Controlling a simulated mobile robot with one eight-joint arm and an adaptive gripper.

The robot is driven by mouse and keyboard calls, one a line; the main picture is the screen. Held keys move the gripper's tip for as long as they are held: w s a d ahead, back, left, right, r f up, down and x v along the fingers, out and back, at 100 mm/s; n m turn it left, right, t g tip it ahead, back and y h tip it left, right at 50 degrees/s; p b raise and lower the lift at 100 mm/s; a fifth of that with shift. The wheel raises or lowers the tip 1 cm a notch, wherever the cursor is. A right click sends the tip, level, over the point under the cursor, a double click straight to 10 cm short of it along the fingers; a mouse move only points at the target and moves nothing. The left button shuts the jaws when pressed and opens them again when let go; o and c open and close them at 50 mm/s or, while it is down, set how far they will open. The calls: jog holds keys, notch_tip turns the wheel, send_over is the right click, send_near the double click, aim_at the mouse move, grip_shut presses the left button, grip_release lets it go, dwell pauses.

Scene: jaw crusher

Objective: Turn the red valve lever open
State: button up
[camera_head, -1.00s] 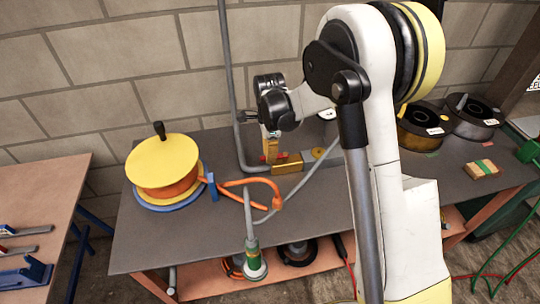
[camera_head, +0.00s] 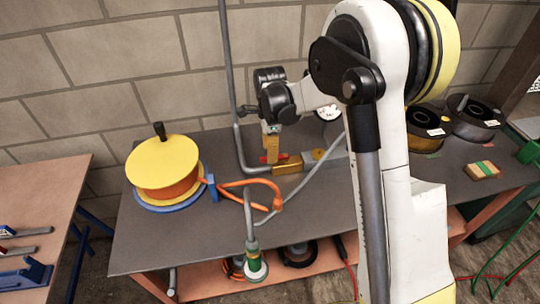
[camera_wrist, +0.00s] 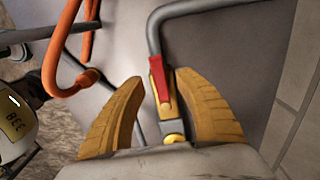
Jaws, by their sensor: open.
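The red valve lever (camera_wrist: 160,80) sits on a brass valve body (camera_wrist: 173,137) in line with a grey pipe in the wrist view. My gripper (camera_wrist: 155,84) is open, with its two yellow-brown fingers on either side of the lever. The right finger is close to the lever, and a wider gap shows on the left; contact cannot be told. In the head view my gripper (camera_head: 272,152) points down at the valve, and only a bit of the red lever (camera_head: 283,156) shows beside the brass fitting (camera_head: 288,168).
A yellow-topped round device (camera_head: 163,165) with an orange hose (camera_head: 250,183) stands left on the grey bench (camera_head: 150,240). Dark round pots (camera_head: 425,128) and a small wooden block (camera_head: 482,170) are at right.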

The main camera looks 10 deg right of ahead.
notch_tip(320, 180, up, 10)
dwell(0.3)
jog(key=s+d+r+n+t, duration=0.3)
jog(key=s+r+n, duration=0.5)
jog(key=s, duration=0.3)
jog(key=s+d+f+n+t, duration=0.1)
jog(key=s+n+t, duration=0.3)
jog(key=s+n, duration=0.6)
jog(key=shift+s+d, duration=0.7)
jog(key=shift+s, duration=1.45)
